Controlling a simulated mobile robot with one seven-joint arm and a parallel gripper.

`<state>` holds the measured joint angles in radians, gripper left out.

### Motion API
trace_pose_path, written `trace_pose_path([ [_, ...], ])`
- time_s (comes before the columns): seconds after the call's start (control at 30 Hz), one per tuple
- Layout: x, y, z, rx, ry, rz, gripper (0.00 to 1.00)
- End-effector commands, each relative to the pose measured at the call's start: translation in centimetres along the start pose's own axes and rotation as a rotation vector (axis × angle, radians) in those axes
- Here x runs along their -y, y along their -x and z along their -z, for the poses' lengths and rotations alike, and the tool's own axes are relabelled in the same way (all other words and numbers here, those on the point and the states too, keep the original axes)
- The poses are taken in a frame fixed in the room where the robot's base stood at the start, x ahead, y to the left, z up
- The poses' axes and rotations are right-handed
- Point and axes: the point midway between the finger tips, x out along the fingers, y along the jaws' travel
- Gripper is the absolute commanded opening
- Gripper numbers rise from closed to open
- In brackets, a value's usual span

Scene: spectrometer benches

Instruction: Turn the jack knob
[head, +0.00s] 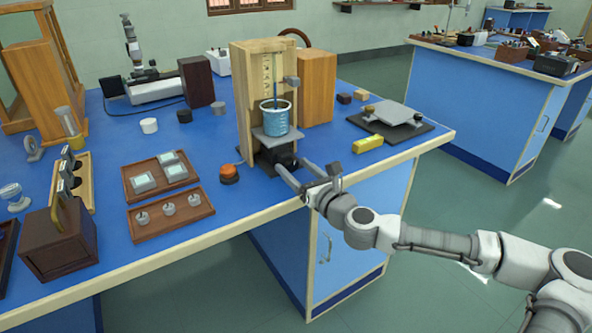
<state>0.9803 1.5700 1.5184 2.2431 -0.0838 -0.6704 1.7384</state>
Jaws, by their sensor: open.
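A small jack with a grey top plate (277,137) and a dark body (274,157) stands at the front of a wooden stand near the bench's front edge. A blue beaker (276,118) sits upright on the plate, with a thin dark rod reaching down into it. My gripper (291,165) is open at the bench edge, its two fingers pointing at the dark lower part of the jack. The knob is too small and dark to make out clearly; it seems to be near the fingertips. I cannot tell whether the fingers touch it.
An orange-and-black button (229,174) lies left of the jack. A yellow block (367,144) and a grey plate on a black base (394,116) are to the right. A wooden box (317,88) stands behind. Brown trays (170,212) hold small parts at left.

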Motion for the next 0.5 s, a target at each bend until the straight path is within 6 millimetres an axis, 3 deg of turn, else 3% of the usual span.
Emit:
trace_pose_path([
  [0.17, -0.01, 0.00, -0.03, 0.000, 0.000, 0.000, 0.74],
  [0.2, -0.01, 0.00, -0.03, 0.000, 0.000, 0.000, 0.71],
  [0.5, -0.02, 0.02, -0.01, 0.000, 0.001, -0.001, 0.17],
])
